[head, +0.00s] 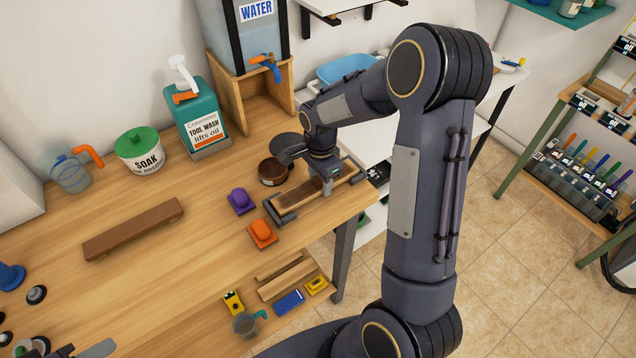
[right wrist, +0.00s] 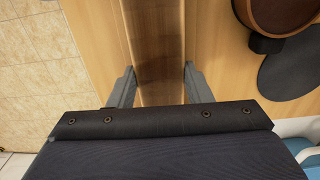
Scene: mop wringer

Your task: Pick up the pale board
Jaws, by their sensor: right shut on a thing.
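A long board (head: 300,197) with a brown-streaked top and paler wood edges lies near the right end of the bench, between grey end brackets. My right gripper (head: 327,187) reaches down over it and is shut on it across its width. In the right wrist view the board (right wrist: 156,45) runs between the two grey fingers of my right gripper (right wrist: 158,88). Whether the board is clear of its support cannot be told.
A brown round tin (head: 272,173) and a dark disc stand close behind the board. A purple block (head: 241,201) and an orange block (head: 262,233) lie to its left. A dark brown plank (head: 134,229) lies farther left. The bench's right edge is close.

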